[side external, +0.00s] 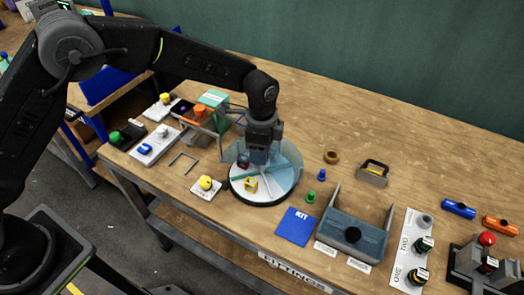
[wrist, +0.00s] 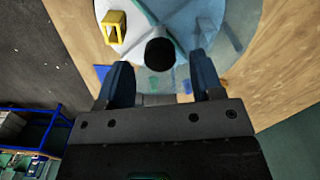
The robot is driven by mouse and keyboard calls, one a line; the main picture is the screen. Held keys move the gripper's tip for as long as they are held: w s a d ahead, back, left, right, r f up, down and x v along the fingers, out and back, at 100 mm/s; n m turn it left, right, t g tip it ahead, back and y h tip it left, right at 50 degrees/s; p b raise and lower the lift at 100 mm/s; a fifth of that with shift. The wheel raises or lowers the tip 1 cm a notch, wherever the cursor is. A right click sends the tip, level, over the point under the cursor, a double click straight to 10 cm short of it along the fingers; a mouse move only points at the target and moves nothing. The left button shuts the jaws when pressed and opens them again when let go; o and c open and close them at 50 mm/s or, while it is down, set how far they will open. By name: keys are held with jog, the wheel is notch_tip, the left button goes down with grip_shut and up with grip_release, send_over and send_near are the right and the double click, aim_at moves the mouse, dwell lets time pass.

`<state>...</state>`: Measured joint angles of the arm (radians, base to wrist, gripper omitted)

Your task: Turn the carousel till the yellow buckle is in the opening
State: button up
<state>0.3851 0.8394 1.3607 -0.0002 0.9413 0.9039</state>
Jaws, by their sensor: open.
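The carousel (side external: 284,190) is a round white turntable on a dark base, split by greenish dividers, with a clear curved guard around its back. The yellow buckle (side external: 251,185) sits on its front part in the side view; it also shows at the upper left in the wrist view (wrist: 114,28). A black round knob (wrist: 160,53) stands at the carousel's middle. My gripper (side external: 258,162) points down over the carousel. In the wrist view its open fingers (wrist: 163,72) stand apart near the knob, which appears just beyond and between the tips. I cannot tell if they touch it.
A dark item (side external: 243,160) shows behind the guard. A yellow knob on a white plate (side external: 206,185) is close on the left.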

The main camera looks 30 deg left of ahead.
notch_tip(320, 180, up, 12)
dwell(0.3)
dwell(0.3)
jog(key=s+a+r+n+t, duration=0.3)
jog(key=s+a+r+n, duration=0.4)
jog(key=s+a+r, duration=0.4)
jog(key=s+a+n+t, duration=0.1)
jog(key=s+a+n, duration=0.3)
jog(key=s, duration=0.4)
jog(key=s+a+f+n+t, duration=0.1)
jog(key=s+a+n, duration=0.2)
jog(key=s, duration=0.5)
jog(key=shift+a+f+n+t, duration=0.15)
jog(key=shift+a+n+t, duration=0.2)
jog(key=shift+a, duration=0.5)
